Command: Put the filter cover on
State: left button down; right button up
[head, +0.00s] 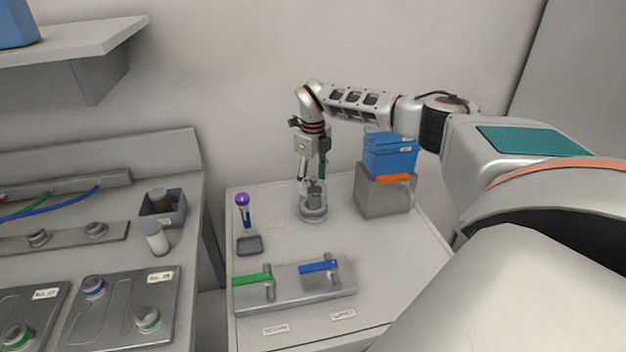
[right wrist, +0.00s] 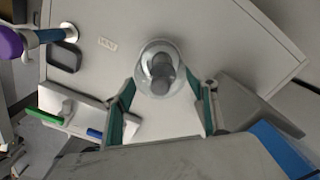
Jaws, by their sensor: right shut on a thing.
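A clear, round, glass-like cover (head: 313,205), which I take to be the filter cover, is at the back middle of the white table. A dark grey cylindrical part (right wrist: 161,72) shows through it in the right wrist view. My right gripper (head: 313,181) points down over the cover, its fingers on both sides of the upper part. In the right wrist view, the fingers (right wrist: 160,92) are shut on the clear cover (right wrist: 150,50). Whether the cover's lower rim touches its base cannot be told. My left gripper is not in view.
A grey block (head: 383,196) with blue boxes (head: 391,155) stands close to the right of the cover. A purple-topped tool (head: 243,208) stands to the left. A valve plate (head: 312,290) with green and blue handles lies in front. The table between is clear.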

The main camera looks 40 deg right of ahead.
dwell(0.4)
jog(key=o, duration=1.5)
jog(key=o, duration=0.5)
jog(key=shift+r, duration=0.1)
jog(key=shift+r, duration=3.4)
jog(key=shift+c, duration=0.4)
grip_shut()
